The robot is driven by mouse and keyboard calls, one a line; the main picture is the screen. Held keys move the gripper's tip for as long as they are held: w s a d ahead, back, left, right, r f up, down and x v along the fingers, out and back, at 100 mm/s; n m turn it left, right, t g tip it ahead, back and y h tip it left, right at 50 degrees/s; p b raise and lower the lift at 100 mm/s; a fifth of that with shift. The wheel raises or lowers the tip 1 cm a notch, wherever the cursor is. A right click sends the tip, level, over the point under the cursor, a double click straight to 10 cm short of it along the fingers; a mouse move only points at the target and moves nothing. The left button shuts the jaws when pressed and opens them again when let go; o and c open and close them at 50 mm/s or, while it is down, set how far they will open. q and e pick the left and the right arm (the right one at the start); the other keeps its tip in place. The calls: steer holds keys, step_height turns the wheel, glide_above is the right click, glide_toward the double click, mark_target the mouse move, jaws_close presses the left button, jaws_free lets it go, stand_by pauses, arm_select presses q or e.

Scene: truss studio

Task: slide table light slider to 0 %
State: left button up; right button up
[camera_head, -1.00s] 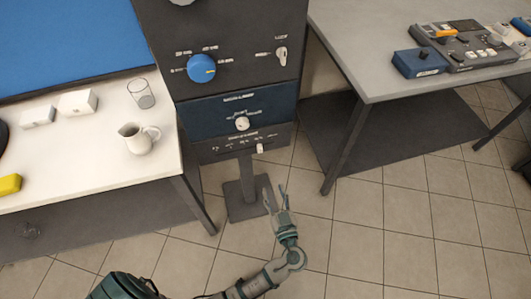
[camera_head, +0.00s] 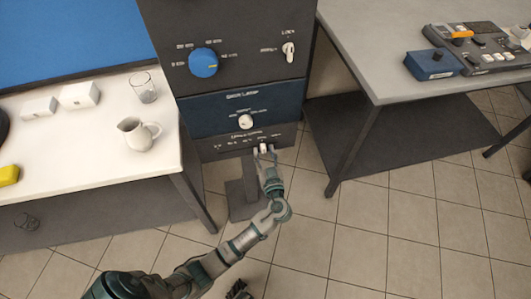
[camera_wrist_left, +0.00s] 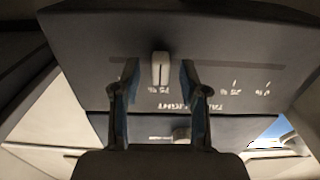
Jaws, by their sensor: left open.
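The table light slider is a small white knob (camera_head: 263,148) on the lowest dark panel (camera_head: 225,150) of the control column. In the left wrist view the white knob (camera_wrist_left: 160,68) stands upright beside the 75 % mark, and the lower marks lie to its right in that upside-down picture. My left gripper (camera_head: 265,154) reaches up to the panel from below. In the left wrist view its two fingers (camera_wrist_left: 159,80) are open, one on each side of the knob, with visible gaps.
Above the slider are a white knob (camera_head: 246,121) on a blue panel and a large blue dial (camera_head: 203,62). A white table (camera_head: 90,165) with a jug (camera_head: 138,134) and glass stands left. A grey table (camera_head: 360,60) stands right.

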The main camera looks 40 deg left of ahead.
mark_target(218, 153)
arm_select(q)
jaws_close()
steer(key=s+a, duration=0.6)
steer(key=s, duration=0.1)
steer(key=s+a, duration=0.3)
steer(key=s, duration=0.1)
steer(key=shift+s+a, duration=0.1)
steer(key=shift+a, duration=0.1)
steer(key=shift+s+a, duration=0.25)
steer(key=shift+a, duration=0.05)
jaws_free()
steer(key=shift+s, duration=0.1)
